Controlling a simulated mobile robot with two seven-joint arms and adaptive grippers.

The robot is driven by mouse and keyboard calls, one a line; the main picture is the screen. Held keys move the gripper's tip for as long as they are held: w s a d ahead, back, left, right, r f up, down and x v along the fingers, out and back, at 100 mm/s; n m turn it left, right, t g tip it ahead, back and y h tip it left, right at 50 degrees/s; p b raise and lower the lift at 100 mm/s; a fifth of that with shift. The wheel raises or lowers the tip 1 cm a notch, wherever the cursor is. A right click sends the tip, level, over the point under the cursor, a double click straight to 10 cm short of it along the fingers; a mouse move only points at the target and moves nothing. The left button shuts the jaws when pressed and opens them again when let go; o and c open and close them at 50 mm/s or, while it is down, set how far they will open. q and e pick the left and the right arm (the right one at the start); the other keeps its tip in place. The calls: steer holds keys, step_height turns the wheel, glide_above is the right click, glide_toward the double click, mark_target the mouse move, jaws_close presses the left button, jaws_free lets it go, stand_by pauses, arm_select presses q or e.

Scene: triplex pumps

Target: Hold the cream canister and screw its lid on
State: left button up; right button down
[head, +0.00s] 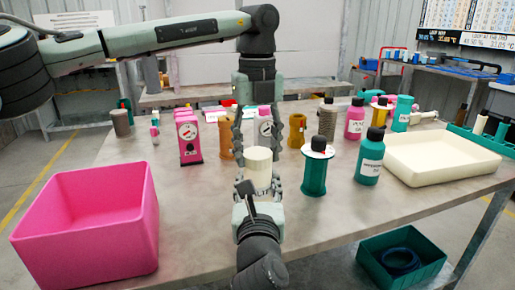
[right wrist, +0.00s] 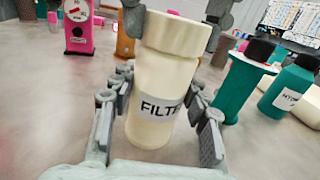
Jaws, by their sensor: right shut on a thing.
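The cream canister (head: 257,179) stands upright on the table, its label partly readable as "FILT" in the right wrist view (right wrist: 151,82). The cream lid (head: 258,155) sits on its top; in the right wrist view the lid (right wrist: 177,34) looks level, but I cannot tell how tightly it is seated. My right gripper (head: 262,190) is shut on the canister body, with a finger on each side (right wrist: 158,125). My left gripper (head: 257,145) points down from above, its fingers spread on both sides of the lid. Contact between them and the lid is not clear.
A teal spool-shaped part (head: 314,174) and a teal bottle (head: 370,160) stand close on the right. A pink gauge box (head: 187,140) and orange part stand behind left. A pink bin (head: 90,235) is front left, a cream tray (head: 440,168) right. Bare table lies left of the canister.

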arm_select(q)
steer(key=c, duration=0.7)
steer(key=m, duration=1)
steer(key=shift+f+m, duration=0.1)
steer(key=shift+m, duration=0.2)
steer(key=m, duration=1.1)
steer(key=o, duration=1.4)
step_height(320, 180, up, 12)
